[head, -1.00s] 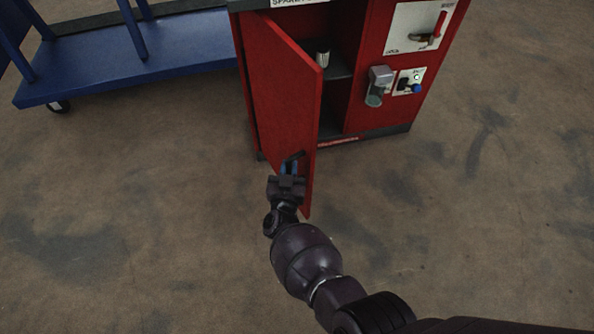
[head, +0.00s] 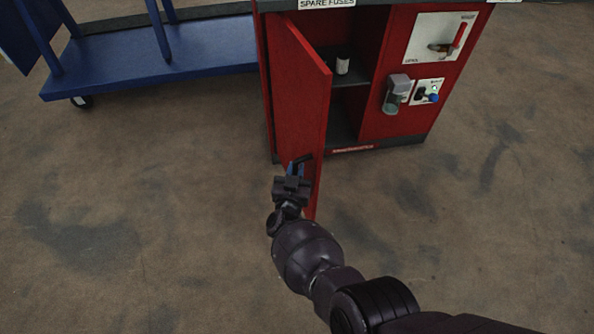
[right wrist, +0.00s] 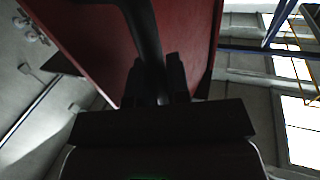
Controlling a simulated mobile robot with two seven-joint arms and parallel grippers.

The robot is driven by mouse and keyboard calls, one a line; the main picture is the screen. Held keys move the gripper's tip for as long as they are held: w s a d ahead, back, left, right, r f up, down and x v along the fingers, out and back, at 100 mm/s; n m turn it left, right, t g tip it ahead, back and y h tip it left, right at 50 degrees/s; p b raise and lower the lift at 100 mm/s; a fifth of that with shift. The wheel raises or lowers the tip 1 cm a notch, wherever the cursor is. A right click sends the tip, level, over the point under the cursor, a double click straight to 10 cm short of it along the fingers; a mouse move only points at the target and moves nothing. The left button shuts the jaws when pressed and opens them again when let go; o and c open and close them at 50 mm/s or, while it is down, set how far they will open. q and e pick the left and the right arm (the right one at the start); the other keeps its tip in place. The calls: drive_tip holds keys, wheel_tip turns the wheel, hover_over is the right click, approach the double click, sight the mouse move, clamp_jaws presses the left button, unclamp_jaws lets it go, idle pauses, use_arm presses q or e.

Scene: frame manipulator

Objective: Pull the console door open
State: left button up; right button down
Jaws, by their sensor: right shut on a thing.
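The red console door (head: 300,105) stands swung open on the left side of the red console (head: 388,120) in the head view, with the compartment visible behind it. My right gripper (head: 297,172) is at the door's lower free edge, shut on the black door handle (head: 303,158). In the right wrist view the handle (right wrist: 145,35) runs down between the gripper's fingers (right wrist: 158,82), with the red door (right wrist: 90,40) behind it. My left gripper is not in view.
The console front carries a lever panel (head: 441,38), a clear-covered fixture (head: 396,92) and a blue button (head: 433,98). A blue cart (head: 150,65) stands at left. Floor between is clear.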

drive_tip(key=shift+s+d+f, duration=0.1)
drive_tip(key=shift+s+f, duration=0.2)
drive_tip(key=c, duration=1.5)
unclamp_jaws()
drive_tip(key=o, duration=0.4)
drive_tip(key=shift+r, duration=0.2)
drive_tip(key=shift+w, duration=0.1)
